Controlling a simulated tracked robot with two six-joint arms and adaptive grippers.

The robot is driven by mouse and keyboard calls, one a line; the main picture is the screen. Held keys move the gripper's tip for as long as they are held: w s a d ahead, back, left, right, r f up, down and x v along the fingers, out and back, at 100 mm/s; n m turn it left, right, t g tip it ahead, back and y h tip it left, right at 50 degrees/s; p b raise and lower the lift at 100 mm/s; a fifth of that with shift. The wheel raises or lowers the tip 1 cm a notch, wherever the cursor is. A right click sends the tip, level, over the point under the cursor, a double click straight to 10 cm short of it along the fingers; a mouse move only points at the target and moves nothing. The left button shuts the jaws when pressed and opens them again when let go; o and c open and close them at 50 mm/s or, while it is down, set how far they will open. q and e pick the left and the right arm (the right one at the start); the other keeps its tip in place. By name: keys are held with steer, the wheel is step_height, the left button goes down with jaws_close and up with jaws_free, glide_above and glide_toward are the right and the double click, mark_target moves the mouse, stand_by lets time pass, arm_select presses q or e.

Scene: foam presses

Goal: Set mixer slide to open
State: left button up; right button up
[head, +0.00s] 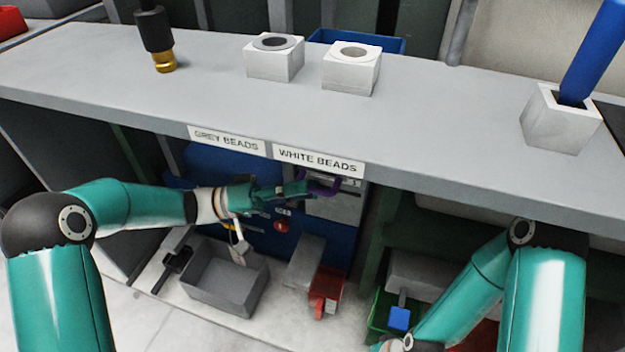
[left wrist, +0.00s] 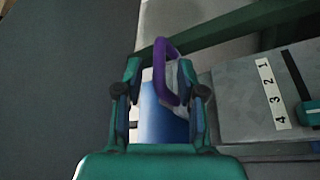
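A purple loop handle (left wrist: 166,72) stands between the two fingers of my left gripper (left wrist: 160,95) in the left wrist view. The fingers are spread, with a gap to the handle on the left; the handle is close to the right finger, and I cannot tell if they touch. In the head view the purple handle (head: 322,184) shows at the tip of my left gripper (head: 300,189), under the bench edge. I cannot tell from a label which part is the mixer slide.
The grey bench (head: 440,120) overhangs the left gripper. A blue panel (head: 255,235) with a red button (head: 281,226) is below. A grey bin (head: 222,280) and a red container (head: 325,290) stand lower. A numbered scale (left wrist: 272,93) lies right of the handle.

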mark_target(313, 189)
arm_select(q)
steer(key=shift+p+x, duration=0.35)
steer(key=shift+x, duration=1.25)
jaws_close()
